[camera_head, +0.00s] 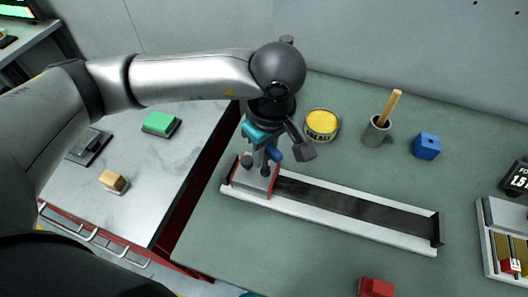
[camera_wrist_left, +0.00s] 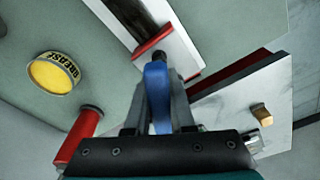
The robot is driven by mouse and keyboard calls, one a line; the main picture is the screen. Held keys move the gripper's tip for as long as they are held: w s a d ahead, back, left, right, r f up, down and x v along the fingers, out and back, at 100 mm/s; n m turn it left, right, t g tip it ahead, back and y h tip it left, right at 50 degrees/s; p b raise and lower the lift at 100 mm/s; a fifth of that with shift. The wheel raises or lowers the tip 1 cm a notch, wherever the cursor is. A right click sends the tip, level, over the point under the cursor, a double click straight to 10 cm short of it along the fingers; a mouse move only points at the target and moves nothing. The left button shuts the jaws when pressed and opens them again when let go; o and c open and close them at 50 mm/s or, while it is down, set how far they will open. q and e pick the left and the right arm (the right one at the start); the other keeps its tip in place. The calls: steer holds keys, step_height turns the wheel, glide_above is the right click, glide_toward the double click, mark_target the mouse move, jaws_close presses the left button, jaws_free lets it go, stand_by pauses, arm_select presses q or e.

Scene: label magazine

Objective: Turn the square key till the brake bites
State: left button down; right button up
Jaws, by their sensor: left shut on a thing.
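My left gripper (camera_head: 262,165) points down over the left end of the long dark track (camera_head: 355,208), where a pale block with red edges (camera_head: 254,182) sits. It is shut on a blue piece, the square key (camera_wrist_left: 157,95), which stands between the fingers in the left wrist view. A bit of the blue key (camera_head: 275,154) shows beside the fingers in the head view. My right gripper is not in view.
A yellow grease tin (camera_head: 321,124), a grey mug with a wooden handle (camera_head: 377,131) and a blue cube (camera_head: 426,146) stand behind the track. A red block (camera_head: 376,288) lies in front. A red cylinder (camera_wrist_left: 78,140) shows in the wrist view. The green bench between is clear.

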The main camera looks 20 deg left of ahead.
arm_select(q)
steer(key=shift+s+f+m+b, duration=0.15)
steer(key=shift+f+m+b, duration=0.15)
steer(key=shift+m+b, duration=0.95)
steer(key=shift+b, duration=0.35)
steer(key=shift+m, duration=0.25)
steer(key=shift+m+b, duration=1.3)
steer(key=shift+b, duration=0.4)
steer(key=shift+m+h+b, duration=0.3)
steer(key=shift+m+b, duration=0.1)
steer(key=shift+b, duration=0.15)
steer(key=shift+d+m+t+b, duration=0.1)
steer(key=shift+m+t+b, duration=0.2)
steer(key=shift+m+b, duration=0.75)
steer(key=shift+b, duration=0.3)
